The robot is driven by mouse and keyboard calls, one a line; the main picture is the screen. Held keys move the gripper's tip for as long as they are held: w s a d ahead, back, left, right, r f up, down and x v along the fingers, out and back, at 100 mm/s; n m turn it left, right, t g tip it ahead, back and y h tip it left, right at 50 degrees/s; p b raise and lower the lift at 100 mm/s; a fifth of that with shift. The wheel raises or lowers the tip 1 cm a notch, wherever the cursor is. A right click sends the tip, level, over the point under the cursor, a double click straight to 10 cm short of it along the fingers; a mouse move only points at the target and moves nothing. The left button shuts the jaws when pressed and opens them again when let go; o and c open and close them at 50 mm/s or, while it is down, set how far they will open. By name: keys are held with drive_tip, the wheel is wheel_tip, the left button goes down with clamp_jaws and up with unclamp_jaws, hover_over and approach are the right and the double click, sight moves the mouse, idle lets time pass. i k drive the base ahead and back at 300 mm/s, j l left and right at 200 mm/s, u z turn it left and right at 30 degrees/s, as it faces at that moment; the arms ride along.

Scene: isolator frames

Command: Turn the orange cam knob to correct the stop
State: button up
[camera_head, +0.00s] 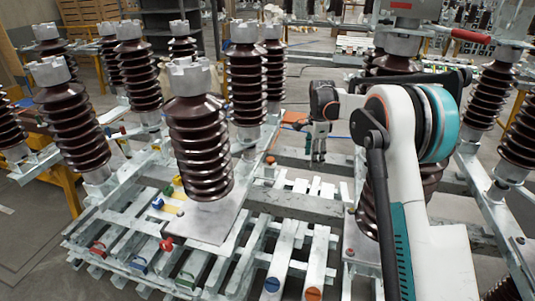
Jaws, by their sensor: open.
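An orange round knob (313,293) sits on the front end of a pale metal bar at the bottom edge. It is small in the picture, so I cannot read its angle or the stop. A smaller orange round piece (271,160) shows farther back, on the frame left of my gripper; I cannot tell whether it is also a knob. My gripper (318,158) points down over the frame behind the slats, well away from the knob at the front. It is open, with nothing visible between its fingers.
A blue round knob (272,285) sits left of the front orange one. A red knob (166,244) and a blue knob (157,203) are near a flat plate (205,228). A tall brown insulator (200,150) stands on that plate. Several more insulators crowd both sides.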

sight(270, 159)
drive_tip(key=i+j, duration=0.15)
drive_tip(key=j, duration=0.15)
drive_tip(key=i+j+z, duration=0.1)
drive_tip(key=j, duration=0.2)
drive_tip(key=i+j, duration=0.2)
drive_tip(key=i+j+z, duration=0.1)
drive_tip(key=j, duration=0.35)
